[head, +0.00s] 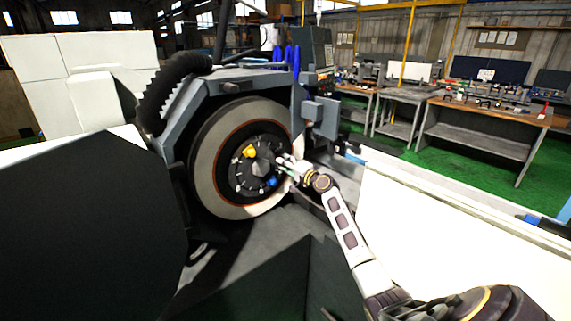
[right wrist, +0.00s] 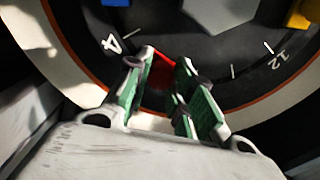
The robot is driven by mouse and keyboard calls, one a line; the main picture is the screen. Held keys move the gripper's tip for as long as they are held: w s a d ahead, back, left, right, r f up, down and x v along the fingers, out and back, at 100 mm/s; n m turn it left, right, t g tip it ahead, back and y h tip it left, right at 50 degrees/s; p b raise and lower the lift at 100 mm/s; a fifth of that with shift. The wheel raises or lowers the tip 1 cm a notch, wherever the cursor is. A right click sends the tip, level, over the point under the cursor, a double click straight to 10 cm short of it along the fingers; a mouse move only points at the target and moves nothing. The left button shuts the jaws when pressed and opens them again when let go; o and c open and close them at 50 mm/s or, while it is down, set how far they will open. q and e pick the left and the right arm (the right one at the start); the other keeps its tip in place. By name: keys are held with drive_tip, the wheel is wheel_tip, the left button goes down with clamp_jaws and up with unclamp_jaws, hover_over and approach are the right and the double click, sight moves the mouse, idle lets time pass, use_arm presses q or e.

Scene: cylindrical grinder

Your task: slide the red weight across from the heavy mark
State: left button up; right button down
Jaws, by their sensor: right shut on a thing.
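The grinding wheel (head: 207,160) has a black hub face with a numbered dial (right wrist: 215,85). My right gripper (head: 284,161) reaches the right side of this hub. In the right wrist view its green-padded fingers (right wrist: 163,82) are shut on the red weight (right wrist: 160,71), which sits between the 4 and 12 marks. The red weight is hidden behind the gripper in the head view. A yellow weight (head: 250,151) and a blue weight (head: 272,182) also sit on the hub. I cannot make out a heavy mark. My left gripper is not in view.
The grey machine housing (head: 180,92) surrounds the wheel, with a black ribbed hose (head: 170,88) at its upper left. A control box (head: 321,117) stands right of the wheel. White machine covers (head: 440,225) lie at the right. Workbenches (head: 480,135) stand farther back.

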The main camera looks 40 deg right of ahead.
drive_tip(key=shift+f, duration=0.1)
drive_tip(key=c, duration=1.2)
unclamp_jaws()
drive_tip(key=shift+c, duration=0.2)
